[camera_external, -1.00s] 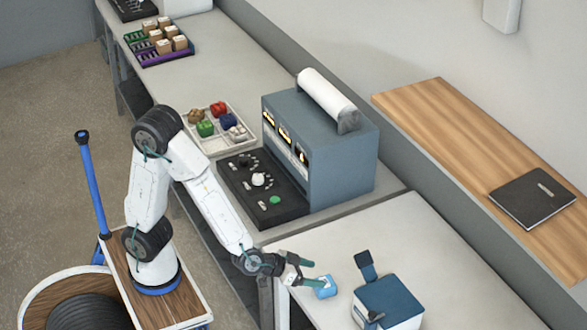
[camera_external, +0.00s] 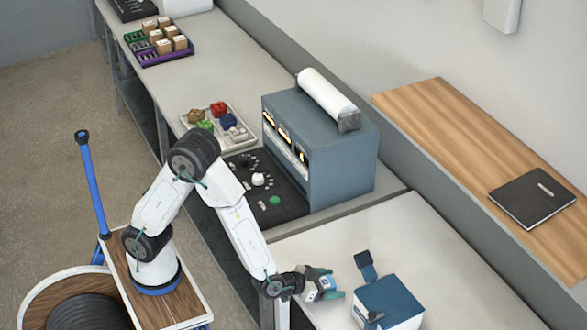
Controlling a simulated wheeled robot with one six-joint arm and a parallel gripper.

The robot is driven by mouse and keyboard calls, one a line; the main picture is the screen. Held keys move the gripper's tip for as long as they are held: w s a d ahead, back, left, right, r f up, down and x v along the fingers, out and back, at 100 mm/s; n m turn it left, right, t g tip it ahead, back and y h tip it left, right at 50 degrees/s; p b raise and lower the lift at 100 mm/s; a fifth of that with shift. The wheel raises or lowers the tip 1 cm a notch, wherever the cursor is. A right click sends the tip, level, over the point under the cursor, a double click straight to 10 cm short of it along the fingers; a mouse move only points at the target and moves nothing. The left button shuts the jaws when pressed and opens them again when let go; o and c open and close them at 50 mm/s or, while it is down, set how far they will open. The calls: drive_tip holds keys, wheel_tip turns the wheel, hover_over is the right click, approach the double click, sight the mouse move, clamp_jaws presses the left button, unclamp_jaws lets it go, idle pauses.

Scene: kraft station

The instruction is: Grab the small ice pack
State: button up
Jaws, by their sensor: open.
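The small ice pack (camera_external: 327,284) is a light blue and white block near the left edge of the light-topped table at the lower right. My gripper (camera_external: 329,284) is open, with one dark finger on the far side of the pack and one on the near side. The pack sits between the fingers and is partly hidden by them. I cannot tell whether either finger touches it.
A white box with a blue lid (camera_external: 388,298) and a dark blue strap stands close to the right of my gripper. A blue-grey machine (camera_external: 325,150) with a black control panel (camera_external: 262,190) is behind. The table top (camera_external: 425,235) is clear farther back.

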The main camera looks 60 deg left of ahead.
drive_tip(key=c, duration=1.1)
drive_tip(key=shift+r, duration=0.1)
